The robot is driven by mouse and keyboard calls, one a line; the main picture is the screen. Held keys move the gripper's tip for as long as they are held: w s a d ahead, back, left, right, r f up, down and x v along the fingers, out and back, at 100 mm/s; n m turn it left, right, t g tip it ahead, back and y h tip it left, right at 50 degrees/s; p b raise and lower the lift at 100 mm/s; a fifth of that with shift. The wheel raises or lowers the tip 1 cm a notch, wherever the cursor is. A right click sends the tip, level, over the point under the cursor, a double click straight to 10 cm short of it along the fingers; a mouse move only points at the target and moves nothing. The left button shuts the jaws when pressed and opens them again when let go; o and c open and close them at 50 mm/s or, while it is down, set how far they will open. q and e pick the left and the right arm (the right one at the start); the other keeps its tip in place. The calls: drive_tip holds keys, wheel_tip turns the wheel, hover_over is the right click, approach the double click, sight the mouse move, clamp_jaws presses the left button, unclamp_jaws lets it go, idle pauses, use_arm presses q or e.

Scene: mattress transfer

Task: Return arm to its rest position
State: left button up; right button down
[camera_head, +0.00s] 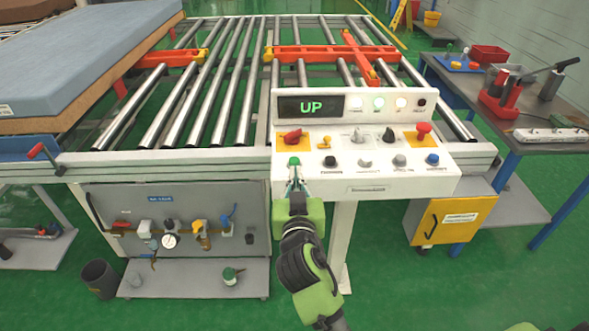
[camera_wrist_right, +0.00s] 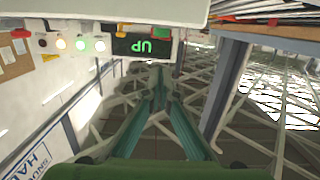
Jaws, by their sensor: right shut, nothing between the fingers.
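My right gripper (camera_head: 295,172) is raised in front of the white control panel (camera_head: 400,185), its fingers shut with nothing between them. Its fingertips are at the green button (camera_head: 294,161) on the panel's lower left; I cannot tell if they touch it. In the right wrist view the shut fingers (camera_wrist_right: 160,80) point toward the panel's underside, and the display (camera_wrist_right: 142,46) shows upside down. The display (camera_head: 311,106) reads "UP" in green.
A roller conveyor (camera_head: 120,158) with orange stops (camera_head: 330,53) lies behind the panel. A blue mattress (camera_head: 80,60) rests at the left. A tool bench (camera_head: 520,123) and yellow cabinet (camera_head: 450,220) stand at right. A grey bin (camera_head: 100,279) is at lower left. Green floor is open in front.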

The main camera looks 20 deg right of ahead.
use_arm(q)
drive_tip(key=shift+d+f, duration=0.15)
drive_tip(key=shift+d, duration=0.1)
use_arm(e)
drive_tip(key=shift+v, duration=0.8)
drive_tip(key=shift+w+r, duration=0.1)
use_arm(q)
drive_tip(key=shift+a, duration=0.2)
use_arm(e)
drive_tip(key=shift+a, duration=0.1)
